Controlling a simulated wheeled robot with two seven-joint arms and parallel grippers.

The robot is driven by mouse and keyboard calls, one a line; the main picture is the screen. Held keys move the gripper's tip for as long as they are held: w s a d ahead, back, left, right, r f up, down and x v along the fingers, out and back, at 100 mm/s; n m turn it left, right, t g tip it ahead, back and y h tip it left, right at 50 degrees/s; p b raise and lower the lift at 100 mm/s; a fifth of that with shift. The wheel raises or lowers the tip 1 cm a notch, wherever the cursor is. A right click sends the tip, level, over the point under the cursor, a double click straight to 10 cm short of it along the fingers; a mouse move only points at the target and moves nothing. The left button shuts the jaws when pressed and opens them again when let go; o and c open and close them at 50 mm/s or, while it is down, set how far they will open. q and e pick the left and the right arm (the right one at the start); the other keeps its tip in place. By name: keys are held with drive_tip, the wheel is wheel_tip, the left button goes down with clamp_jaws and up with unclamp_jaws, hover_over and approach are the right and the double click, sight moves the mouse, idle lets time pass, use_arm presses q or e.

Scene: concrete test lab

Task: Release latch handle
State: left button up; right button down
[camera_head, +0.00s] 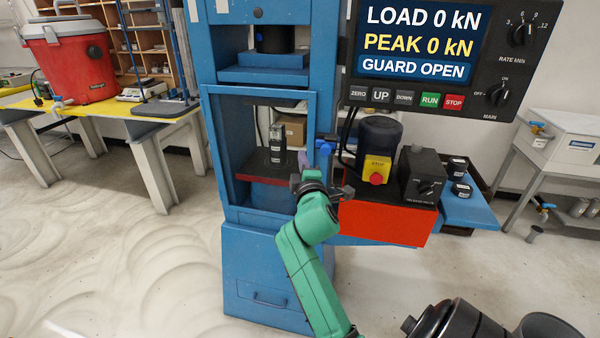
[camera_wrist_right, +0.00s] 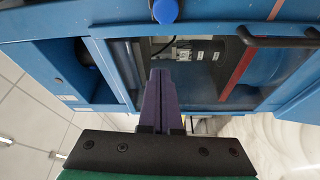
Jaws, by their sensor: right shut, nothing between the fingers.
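A small blue latch handle (camera_head: 326,147) sits on the right post of the blue press frame, beside the test opening. A round blue knob, probably its end, shows at the top of the right wrist view (camera_wrist_right: 166,11). My right gripper (camera_head: 304,160) is in front of the opening, just left of the latch handle. Its purple fingers, also in the right wrist view (camera_wrist_right: 158,76), are shut together and hold nothing. The fingertips point into the press, and the knob appears beyond them with a gap in that view; contact is not visible. My left gripper is not in view.
A grey specimen (camera_head: 277,140) stands on the dark, red-edged platen (camera_head: 262,178) inside the press. The control panel (camera_head: 420,50) reads GUARD OPEN and load 0 kN. An orange-red box (camera_head: 385,223) with a stop button (camera_head: 376,178) is close right. Floor at left is free.

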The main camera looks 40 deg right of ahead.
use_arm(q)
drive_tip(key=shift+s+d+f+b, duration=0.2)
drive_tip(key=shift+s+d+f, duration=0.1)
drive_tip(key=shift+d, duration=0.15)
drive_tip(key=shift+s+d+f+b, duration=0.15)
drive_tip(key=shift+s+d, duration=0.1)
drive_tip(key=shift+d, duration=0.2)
use_arm(e)
drive_tip(key=s, duration=0.1)
drive_tip(key=s+a, duration=0.1)
drive_tip(key=s, duration=0.2)
drive_tip(key=shift+s+a+f, duration=0.15)
drive_tip(key=shift+s+a, duration=0.2)
drive_tip(key=shift+s, duration=0.05)
